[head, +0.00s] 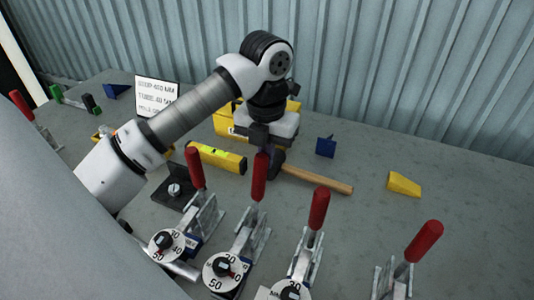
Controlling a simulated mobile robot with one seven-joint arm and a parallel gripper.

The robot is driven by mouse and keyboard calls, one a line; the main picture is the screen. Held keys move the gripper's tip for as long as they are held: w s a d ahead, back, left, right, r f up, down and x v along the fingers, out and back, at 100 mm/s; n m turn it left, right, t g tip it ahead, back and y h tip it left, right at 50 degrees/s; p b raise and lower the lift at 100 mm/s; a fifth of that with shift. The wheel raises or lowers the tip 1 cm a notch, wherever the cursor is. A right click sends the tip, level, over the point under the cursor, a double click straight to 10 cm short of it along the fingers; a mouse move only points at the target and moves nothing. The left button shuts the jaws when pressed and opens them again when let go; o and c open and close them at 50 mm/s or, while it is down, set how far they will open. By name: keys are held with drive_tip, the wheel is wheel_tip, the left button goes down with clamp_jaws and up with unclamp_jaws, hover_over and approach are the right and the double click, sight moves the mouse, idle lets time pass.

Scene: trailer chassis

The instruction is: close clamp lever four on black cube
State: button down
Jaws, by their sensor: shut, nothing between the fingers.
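Several toggle clamps with red handles stand in the front. Their handles show at a left-centre one (195,168), a middle one (259,178), a right-centre one (319,208) and a far-right one (424,240). All of these stand roughly upright, some leaning right. No number marks lever four. I cannot make out a black cube; the clamp bases are partly cut off by the lower edge. My gripper (274,164) points down just behind the middle red handle, shut and empty. The handle partly covers it, and I cannot tell whether they touch.
Dials (166,245) sit at the clamps' feet. A black bracket (174,191), a yellow level (217,157), a wooden handle (318,180), a blue block (325,147) and a yellow wedge (404,184) lie around. A sign (157,95) stands behind. A corrugated wall (400,70) closes the back.

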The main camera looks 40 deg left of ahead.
drive_tip(key=shift+s, duration=0.1)
drive_tip(key=shift+s+d+r+b, duration=0.15)
drive_tip(key=shift+s+b, duration=0.1)
drive_tip(key=shift+s, duration=0.3)
drive_tip(key=shift+s+d+b, duration=0.15)
drive_tip(key=shift+s+b, duration=0.1)
drive_tip(key=shift+s, duration=0.3)
drive_tip(key=shift+r+p, duration=2.15)
drive_tip(key=shift+r, duration=1.95)
drive_tip(key=shift+f, duration=0.1)
